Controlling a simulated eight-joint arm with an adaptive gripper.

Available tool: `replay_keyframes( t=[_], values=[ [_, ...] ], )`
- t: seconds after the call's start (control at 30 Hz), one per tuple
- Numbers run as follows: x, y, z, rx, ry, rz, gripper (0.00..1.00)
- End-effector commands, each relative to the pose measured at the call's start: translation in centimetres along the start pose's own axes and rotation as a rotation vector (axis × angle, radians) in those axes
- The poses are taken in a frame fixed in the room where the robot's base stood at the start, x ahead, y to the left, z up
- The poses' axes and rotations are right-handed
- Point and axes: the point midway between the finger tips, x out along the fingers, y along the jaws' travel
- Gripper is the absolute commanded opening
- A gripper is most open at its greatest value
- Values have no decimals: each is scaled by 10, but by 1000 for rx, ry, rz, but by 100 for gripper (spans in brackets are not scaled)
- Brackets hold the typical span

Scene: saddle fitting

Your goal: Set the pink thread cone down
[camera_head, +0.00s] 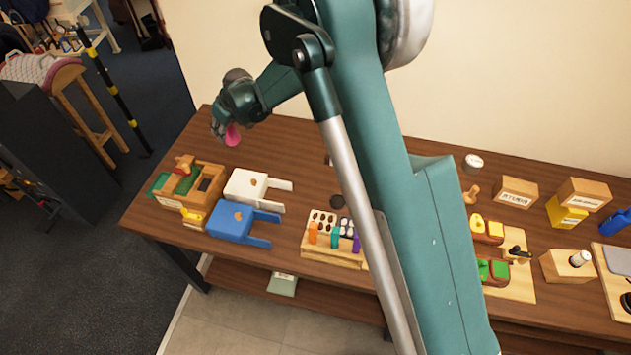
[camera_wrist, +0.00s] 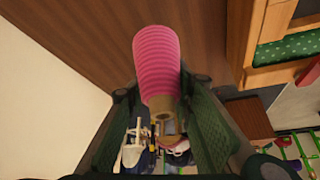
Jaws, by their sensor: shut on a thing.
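The pink thread cone (camera_head: 232,135) is at the far left corner of the wooden table in the head view, under my gripper (camera_head: 222,127). In the wrist view the cone (camera_wrist: 157,60) shows ribbed pink thread and a tan core end, which faces the camera. My gripper (camera_wrist: 160,95) is shut on it, with one dark green finger on each side. The cone's far end points toward the brown table top. I cannot tell whether it touches the wood or hangs just above it.
A wooden box with green compartments (camera_head: 168,202) stands in front of the cone; its green dotted lining (camera_wrist: 285,47) shows in the wrist view. White (camera_head: 247,187) and blue (camera_head: 232,221) clamp-like blocks lie to its right. Bare table (camera_head: 280,150) surrounds the cone. The wall is close behind.

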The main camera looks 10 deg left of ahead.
Motion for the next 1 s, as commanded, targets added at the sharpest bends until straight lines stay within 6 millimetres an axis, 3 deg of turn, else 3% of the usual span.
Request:
replay_keyframes(
  t=[0.37, 1.0],
  values=[
    [-27, 24, 35, 43, -2, 14, 3],
    [-118, 77, 166, 188, -4, 59, 3]
  ],
)
